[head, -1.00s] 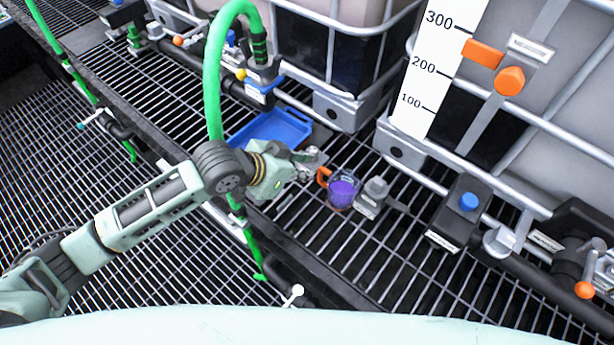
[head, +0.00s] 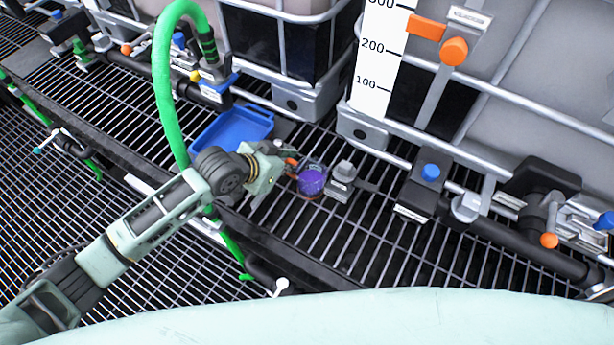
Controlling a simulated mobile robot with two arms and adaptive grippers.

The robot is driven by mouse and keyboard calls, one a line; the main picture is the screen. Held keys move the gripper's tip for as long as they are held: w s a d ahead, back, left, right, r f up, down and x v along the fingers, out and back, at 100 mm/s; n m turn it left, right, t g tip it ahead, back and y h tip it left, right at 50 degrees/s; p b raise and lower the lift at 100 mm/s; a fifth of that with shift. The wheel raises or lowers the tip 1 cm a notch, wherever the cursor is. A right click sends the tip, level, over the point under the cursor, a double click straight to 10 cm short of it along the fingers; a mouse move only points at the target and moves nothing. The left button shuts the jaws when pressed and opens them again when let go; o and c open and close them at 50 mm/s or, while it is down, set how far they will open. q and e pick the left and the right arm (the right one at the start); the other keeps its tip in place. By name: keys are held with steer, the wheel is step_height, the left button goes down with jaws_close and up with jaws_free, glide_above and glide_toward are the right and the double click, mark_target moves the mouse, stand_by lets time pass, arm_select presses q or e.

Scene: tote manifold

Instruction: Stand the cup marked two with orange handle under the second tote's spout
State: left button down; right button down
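A clear cup (head: 312,183) holding purple liquid stands upright on the dark grating, near the middle of the head view. Its orange handle (head: 291,162) faces left; no number can be read on it. My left gripper (head: 294,170) is at the handle, with its fingertips around or beside it. The fingers overlap the cup, so I cannot tell whether they grip it. A white tote (head: 500,70) with a number scale is at the right, and another caged tote (head: 285,40) is at the top centre.
A blue tray (head: 232,128) lies behind my gripper, below a green hose (head: 163,90). Black pipework with valves (head: 535,200) runs along the totes' front. Bare grating (head: 400,260) lies in front.

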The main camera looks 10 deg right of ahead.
steer(key=shift+s+d, duration=0.55)
steer(key=shift+s, duration=0.35)
steer(key=shift+w, duration=0.1)
